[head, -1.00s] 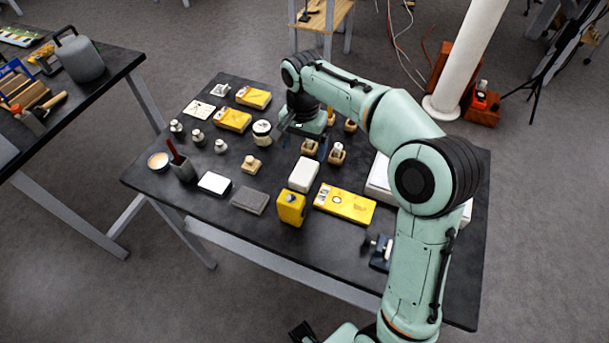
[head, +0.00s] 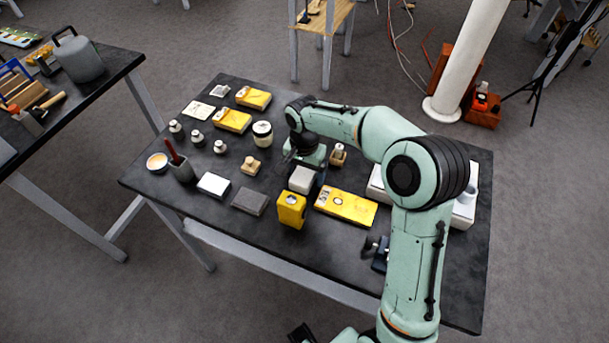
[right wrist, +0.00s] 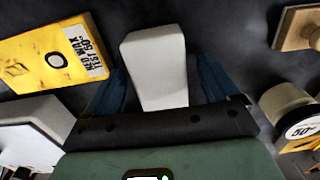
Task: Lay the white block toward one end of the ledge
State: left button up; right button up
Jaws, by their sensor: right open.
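The white block (head: 301,180) lies on the dark table behind the small yellow box, partly covered by my right gripper. In the right wrist view the white block (right wrist: 155,52) stands between the two blue fingers. My right gripper (head: 303,165) is open and low over the block's far end. In the right wrist view a finger of the gripper (right wrist: 162,88) is on each side of the block, with no clear grip. A pale, low, ledge-like piece (head: 463,213) lies at the table's right, mostly behind my right arm. I cannot tell whether it is the ledge. My left gripper is not seen.
A small yellow box (head: 291,210) and a flat yellow box (head: 346,206) lie close to the block. A grey block (head: 250,201) and a white-topped block (head: 214,184) lie to the left. A white jar (head: 262,133) stands behind.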

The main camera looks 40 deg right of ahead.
aim_at(304, 171)
jog(key=c, duration=1.1)
jog(key=shift+r, duration=0.15)
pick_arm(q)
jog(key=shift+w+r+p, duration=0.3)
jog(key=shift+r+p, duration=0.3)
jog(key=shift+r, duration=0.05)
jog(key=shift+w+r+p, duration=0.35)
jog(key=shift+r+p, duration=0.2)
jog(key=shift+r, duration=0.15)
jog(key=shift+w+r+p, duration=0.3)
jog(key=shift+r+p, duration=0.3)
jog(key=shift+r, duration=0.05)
pick_arm(e)
jog(key=shift+r, duration=9.95)
